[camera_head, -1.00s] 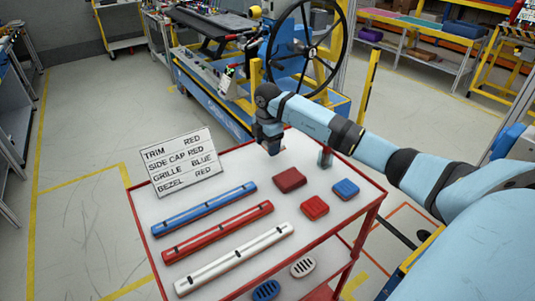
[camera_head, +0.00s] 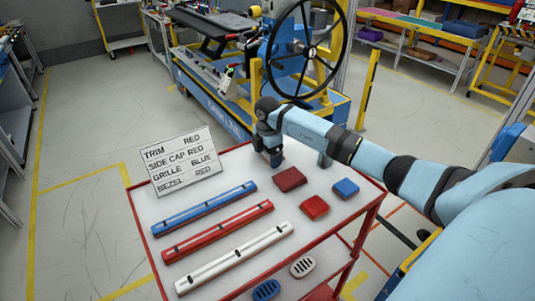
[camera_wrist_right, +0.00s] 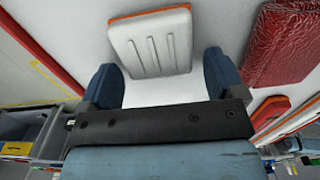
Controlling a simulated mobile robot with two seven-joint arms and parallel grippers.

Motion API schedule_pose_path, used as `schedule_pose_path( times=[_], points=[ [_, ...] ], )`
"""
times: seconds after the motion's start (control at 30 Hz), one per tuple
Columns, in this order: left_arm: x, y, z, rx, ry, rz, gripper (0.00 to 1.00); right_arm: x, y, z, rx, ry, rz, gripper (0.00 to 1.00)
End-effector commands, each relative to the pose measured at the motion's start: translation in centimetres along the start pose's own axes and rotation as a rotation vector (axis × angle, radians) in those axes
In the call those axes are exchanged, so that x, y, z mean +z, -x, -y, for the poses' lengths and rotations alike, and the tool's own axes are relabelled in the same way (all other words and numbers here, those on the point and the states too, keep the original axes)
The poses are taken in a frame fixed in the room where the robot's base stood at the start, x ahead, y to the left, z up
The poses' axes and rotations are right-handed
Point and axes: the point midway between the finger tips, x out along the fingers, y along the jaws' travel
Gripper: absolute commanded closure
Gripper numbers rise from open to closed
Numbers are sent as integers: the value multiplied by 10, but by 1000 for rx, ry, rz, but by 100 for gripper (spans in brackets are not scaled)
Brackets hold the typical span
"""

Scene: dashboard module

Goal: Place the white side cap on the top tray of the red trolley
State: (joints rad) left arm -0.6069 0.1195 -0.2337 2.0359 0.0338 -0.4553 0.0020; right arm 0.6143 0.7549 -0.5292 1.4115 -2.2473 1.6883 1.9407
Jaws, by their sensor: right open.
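The white side cap (camera_wrist_right: 152,42) is a small ribbed block with an orange edge. In the right wrist view it lies on a pale surface, ahead of and between the spread fingers of my right gripper (camera_wrist_right: 163,72). In the head view my right gripper (camera_head: 272,158) points down low over the far part of the top tray (camera_head: 220,247) of the red trolley. The cap cannot be made out there. The gripper is open and holds nothing. My left gripper is not in view.
A dark red block (camera_head: 290,180), a red block (camera_head: 314,208) and a blue block (camera_head: 346,188) lie near the gripper. Blue (camera_head: 205,209), red (camera_head: 218,231) and white (camera_head: 234,259) strips lie on the left. A sign (camera_head: 181,163) stands at the back left.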

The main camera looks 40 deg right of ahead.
Motion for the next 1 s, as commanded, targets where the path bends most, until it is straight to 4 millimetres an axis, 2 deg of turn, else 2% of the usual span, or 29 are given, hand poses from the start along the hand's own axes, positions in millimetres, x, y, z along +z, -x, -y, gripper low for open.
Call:
schedule_pose_path(
  times=[0.17, 0.23, 0.5, 0.7, 0.83, 1.0],
  points=[
    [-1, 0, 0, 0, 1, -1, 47, 0, 9, 0, 2, 0, 0, 12],
    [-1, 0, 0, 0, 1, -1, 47, 0, 19, -1, 3, 0, 1, 12],
    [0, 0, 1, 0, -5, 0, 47, 0, 77, -1, 4, 0, 1, 12],
    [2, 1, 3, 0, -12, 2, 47, 0, 110, -1, 3, 0, 0, 12],
    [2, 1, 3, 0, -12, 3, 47, 0, 121, 0, 1, 0, 0, 12],
    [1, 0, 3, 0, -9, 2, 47, 0, 124, 0, 0, 0, 0, 12]
  ],
)
